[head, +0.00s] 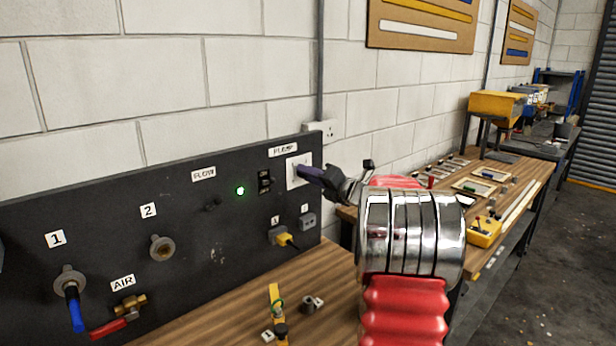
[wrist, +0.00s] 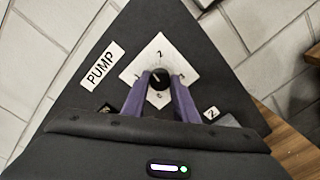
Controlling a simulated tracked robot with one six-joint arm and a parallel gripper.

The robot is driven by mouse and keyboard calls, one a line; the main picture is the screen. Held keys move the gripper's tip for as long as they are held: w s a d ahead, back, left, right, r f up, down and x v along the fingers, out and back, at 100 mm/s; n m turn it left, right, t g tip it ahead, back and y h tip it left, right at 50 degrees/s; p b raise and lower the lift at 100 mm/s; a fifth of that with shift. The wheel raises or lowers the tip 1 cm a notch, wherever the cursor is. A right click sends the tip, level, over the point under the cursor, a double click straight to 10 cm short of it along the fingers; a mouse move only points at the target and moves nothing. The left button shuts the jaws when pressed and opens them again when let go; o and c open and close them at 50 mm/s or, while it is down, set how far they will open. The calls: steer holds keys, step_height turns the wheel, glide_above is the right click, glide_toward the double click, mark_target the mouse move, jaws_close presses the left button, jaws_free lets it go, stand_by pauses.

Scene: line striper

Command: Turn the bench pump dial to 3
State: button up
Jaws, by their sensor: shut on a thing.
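The pump dial (wrist: 158,79) is a small black knob on a white square plate (wrist: 150,61), set on the dark panel beside a PUMP label (wrist: 101,65). Small figures stand around the knob, too small to read surely; the top one looks like a 2. A pale mark sits on the knob's upper side, but I cannot tell its exact setting. My gripper (wrist: 160,82) has its two purple fingers on either side of the knob, shut on it. In the head view, the gripper (head: 305,172) reaches the white plate (head: 291,182) and hides the knob.
The panel (head: 200,255) also carries a lit green lamp (head: 240,190), a black switch (head: 264,181), a yellow plug (head: 284,238) and an air valve (head: 122,312). Small parts lie on the wooden bench (head: 240,310) below. A second bench (head: 520,185) stands at right.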

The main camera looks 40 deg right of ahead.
steer(key=m, duration=1.6)
steer(key=f+m, duration=0.1)
steer(key=m, duration=0.8)
steer(key=shift+d+y, duration=0.15)
steer(key=shift+y, duration=0.15)
steer(key=shift+f, duration=0.1)
steer(key=o, duration=0.7)
steer(key=shift+c, duration=0.2)
steer(key=o, duration=0.4)
steer(key=shift+r, duration=0.3)
steer(key=shift+s, duration=0.1)
steer(key=s, duration=1.3)
steer(key=shift+s+d, duration=0.3)
